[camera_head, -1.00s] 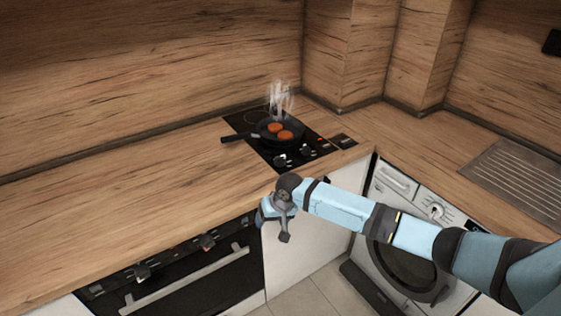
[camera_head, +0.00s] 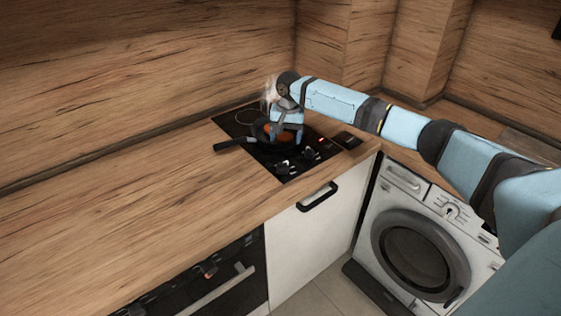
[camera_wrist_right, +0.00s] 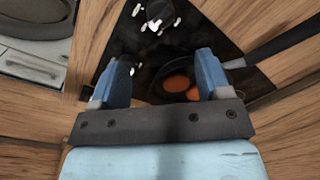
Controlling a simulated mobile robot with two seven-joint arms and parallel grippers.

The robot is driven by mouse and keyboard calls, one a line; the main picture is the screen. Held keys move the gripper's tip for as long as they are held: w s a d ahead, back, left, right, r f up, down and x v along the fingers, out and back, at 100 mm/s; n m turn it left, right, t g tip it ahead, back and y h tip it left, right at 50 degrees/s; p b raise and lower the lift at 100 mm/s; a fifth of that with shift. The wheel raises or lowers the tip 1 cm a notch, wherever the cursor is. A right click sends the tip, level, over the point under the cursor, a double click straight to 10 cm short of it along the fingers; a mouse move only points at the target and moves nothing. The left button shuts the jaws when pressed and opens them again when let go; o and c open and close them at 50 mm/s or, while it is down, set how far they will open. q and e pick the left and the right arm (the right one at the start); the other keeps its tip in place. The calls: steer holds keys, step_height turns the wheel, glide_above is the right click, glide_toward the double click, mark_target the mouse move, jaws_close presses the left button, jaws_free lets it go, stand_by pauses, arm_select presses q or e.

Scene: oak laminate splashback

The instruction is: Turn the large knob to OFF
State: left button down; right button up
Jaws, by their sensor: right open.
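The black cooktop (camera_head: 236,122) has two knobs with white marks near its front edge: a left one (camera_head: 283,168) and a right one (camera_head: 308,154). In the right wrist view the left knob (camera_wrist_right: 160,10) is round and dark and looks the larger; the other is partly hidden by shadow and a finger. My right gripper (camera_head: 287,132) is over the pan, behind the knobs, open and empty. In the right wrist view its blue fingers (camera_wrist_right: 160,62) stand apart above the cooktop. My left gripper is out of view.
A black pan (camera_head: 258,140) with orange-brown patties sits steaming on the cooktop, its handle (camera_head: 232,145) pointing left. A red light glows at the cooktop's right. The wooden counter (camera_head: 130,190) to the left is clear. A washing machine (camera_head: 395,215) stands below at right.

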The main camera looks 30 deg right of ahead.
mark_target(283, 164)
steer(key=f, duration=1.2)
steer(key=shift+w+a, duration=0.25)
steer(key=shift+r, duration=0.1)
steer(key=shift+c, duration=0.3)
steer(key=c, duration=0.9)
